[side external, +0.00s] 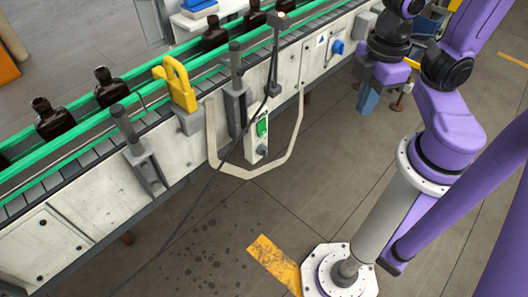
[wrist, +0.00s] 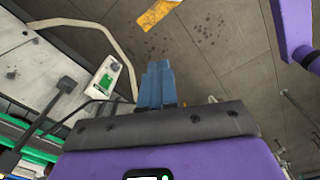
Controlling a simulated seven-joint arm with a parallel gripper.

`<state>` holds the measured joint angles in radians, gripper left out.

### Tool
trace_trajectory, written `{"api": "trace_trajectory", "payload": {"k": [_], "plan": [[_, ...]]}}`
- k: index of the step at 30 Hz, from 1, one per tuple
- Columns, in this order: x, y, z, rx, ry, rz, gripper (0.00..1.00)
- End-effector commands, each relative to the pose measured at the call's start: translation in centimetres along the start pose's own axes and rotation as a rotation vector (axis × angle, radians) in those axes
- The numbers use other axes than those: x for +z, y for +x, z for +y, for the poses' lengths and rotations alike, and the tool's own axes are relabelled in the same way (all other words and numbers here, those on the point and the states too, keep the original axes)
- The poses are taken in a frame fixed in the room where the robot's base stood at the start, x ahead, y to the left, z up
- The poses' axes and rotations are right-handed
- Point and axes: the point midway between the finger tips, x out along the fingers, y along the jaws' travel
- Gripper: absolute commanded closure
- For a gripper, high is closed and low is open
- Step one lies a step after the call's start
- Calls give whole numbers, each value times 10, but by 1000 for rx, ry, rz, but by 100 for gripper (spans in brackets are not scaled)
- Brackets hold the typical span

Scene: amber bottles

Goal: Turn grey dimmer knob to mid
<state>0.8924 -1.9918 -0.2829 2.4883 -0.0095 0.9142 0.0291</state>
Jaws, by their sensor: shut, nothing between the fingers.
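The grey dimmer knob (side external: 262,151) is small and sits low on a white control box (side external: 252,143) on the conveyor's side, below a green button (side external: 262,128). Its pointer setting is too small to read. The box also shows in the wrist view (wrist: 97,92), left of my fingers, but I cannot make out the knob's setting there. My gripper (side external: 367,101) has blue fingers pointing down over open floor, to the right of the box and well apart from it. In the wrist view the fingers (wrist: 158,68) are together and empty.
A pale bent guard bar (side external: 288,160) loops around the control box, and a black cable hangs beside it. A blue knob (side external: 337,47) is farther along the conveyor (side external: 110,200). Amber bottles (side external: 110,88) stand between green rails. The floor between conveyor and my base is clear.

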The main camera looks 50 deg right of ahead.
Motion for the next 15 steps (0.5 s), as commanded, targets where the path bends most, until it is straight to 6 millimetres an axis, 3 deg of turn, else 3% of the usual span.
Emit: {"api": "trace_trajectory", "payload": {"k": [8, 15], "plan": [[-52, 17, 21, 122, 238, -78, 100], [-107, 50, 44, 273, 491, -107, 100]]}}
